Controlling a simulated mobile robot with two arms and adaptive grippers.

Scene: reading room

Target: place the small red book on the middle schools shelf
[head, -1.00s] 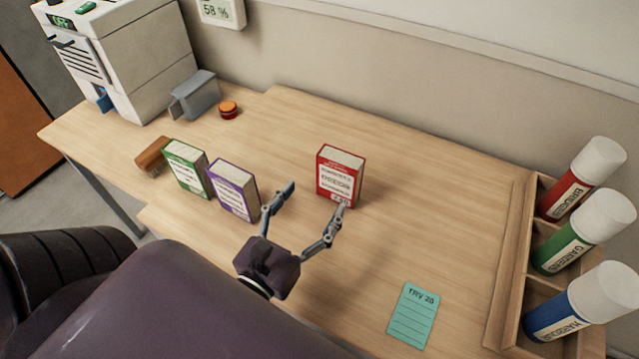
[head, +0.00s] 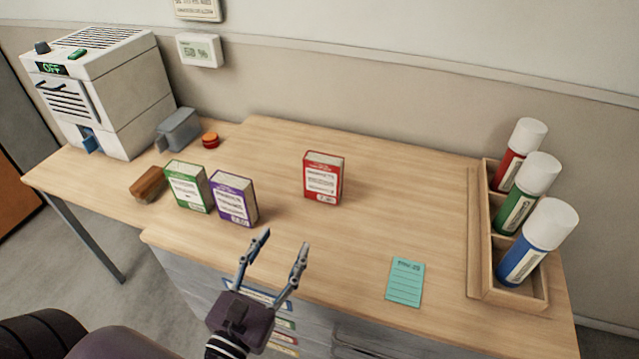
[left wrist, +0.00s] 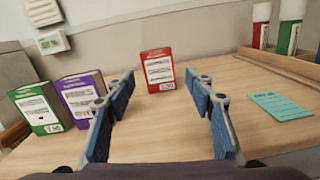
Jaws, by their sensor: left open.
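The small red book (head: 323,178) stands upright on the wooden table, with its white label facing me. It also shows in the left wrist view (left wrist: 158,70), ahead of and between the fingers. My left gripper (head: 284,246) is open and empty. It is in front of the table's near edge, apart from the red book. Its two blue-padded fingers (left wrist: 165,90) show in the left wrist view. My right gripper is in neither view. No shelf marked middle schools can be made out.
A purple book (head: 233,198) and a green book (head: 188,187) stand left of the red one, beside a brown block (head: 149,184). A teal card (head: 405,281) lies at right. A wooden rack (head: 474,235) holds red, green and blue tubes. Table around the red book is clear.

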